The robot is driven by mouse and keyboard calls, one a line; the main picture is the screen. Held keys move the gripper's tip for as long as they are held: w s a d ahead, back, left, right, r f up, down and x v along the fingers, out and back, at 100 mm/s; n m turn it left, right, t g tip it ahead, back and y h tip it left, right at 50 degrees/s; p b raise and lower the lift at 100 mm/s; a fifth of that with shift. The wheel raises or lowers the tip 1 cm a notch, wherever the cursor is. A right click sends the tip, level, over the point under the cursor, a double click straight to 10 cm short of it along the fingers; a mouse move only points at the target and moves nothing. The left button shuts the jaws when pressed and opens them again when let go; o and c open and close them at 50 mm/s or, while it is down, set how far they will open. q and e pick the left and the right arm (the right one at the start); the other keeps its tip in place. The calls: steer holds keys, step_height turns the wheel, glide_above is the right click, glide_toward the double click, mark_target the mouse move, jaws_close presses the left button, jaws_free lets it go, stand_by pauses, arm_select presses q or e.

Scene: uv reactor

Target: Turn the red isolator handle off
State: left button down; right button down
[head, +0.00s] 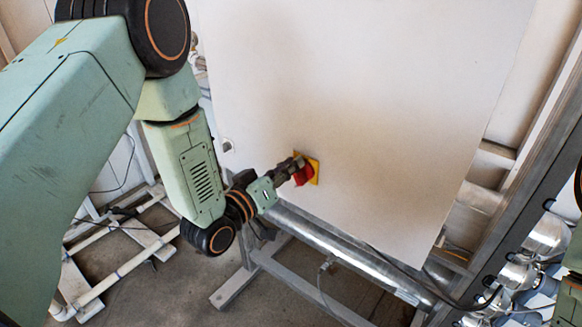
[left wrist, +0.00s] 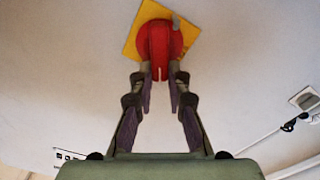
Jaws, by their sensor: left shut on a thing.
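The red isolator handle (head: 303,175) sits on a yellow square plate (head: 314,168) low on the white cabinet door. In the left wrist view the red handle (left wrist: 159,48) stands out from the yellow plate (left wrist: 131,40), and its grip bar points down in the picture. My left gripper (head: 292,168) reaches the handle from the left. In the left wrist view its two fingers (left wrist: 159,72) lie on either side of the grip bar, shut on it. The fingers hide part of the handle in the head view. My right gripper is not in view.
The large white cabinet panel (head: 370,100) fills the middle. A silver pipe (head: 340,255) and a grey metal frame (head: 262,262) run below it. Shiny round fittings (head: 520,270) and a dark cable are at the lower right. White pipe framing (head: 120,270) stands at the lower left.

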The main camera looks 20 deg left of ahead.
arm_select(q)
steer(key=shift+w+a+f+n+b, duration=0.15)
steer(key=shift+f+n+b, duration=0.25)
steer(key=shift+n, duration=1.6)
steer(key=shift+a+f+n+b, duration=0.3)
steer(key=shift+f+n+b, duration=0.05)
steer(key=shift+n, duration=1.65)
steer(key=shift+w+a+f+n+b, duration=0.15)
steer(key=shift+f+n+b, duration=0.25)
steer(key=shift+n, duration=1.6)
steer(key=c, duration=1.3)
jaws_free()
steer(key=shift+s+a, duration=0.1)
